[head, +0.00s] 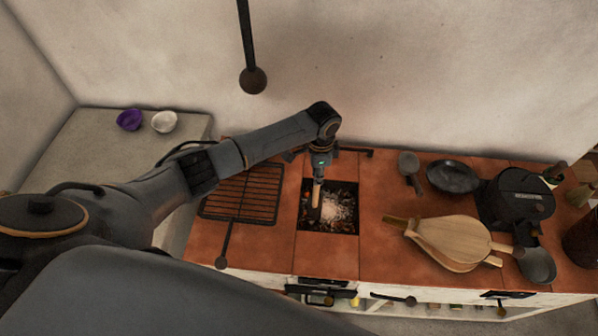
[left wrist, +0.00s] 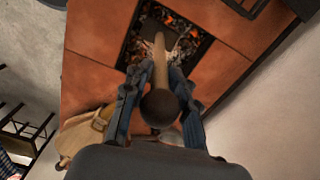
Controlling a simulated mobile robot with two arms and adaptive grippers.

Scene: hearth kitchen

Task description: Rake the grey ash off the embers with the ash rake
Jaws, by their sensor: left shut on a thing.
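My left gripper (head: 320,168) is shut on the wooden handle of the ash rake (head: 317,196), just above the fire pit. In the left wrist view, the fingers (left wrist: 160,76) close around the handle of the rake (left wrist: 160,62), whose dark round end faces the camera. The dark rake head (left wrist: 157,36) is over the pit at its left side; whether it touches the embers I cannot tell. Pale grey ash (head: 340,210) lies in the middle and right of the pit. Dark and orange embers (left wrist: 184,30) show around it. My right gripper is not in view.
A black grill rack (head: 243,193) lies left of the pit. To the right are a small shovel (head: 409,163), a skillet (head: 453,177), wooden bellows (head: 455,238) and a black pot (head: 520,195). A rod with a ball end (head: 253,80) shows above.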

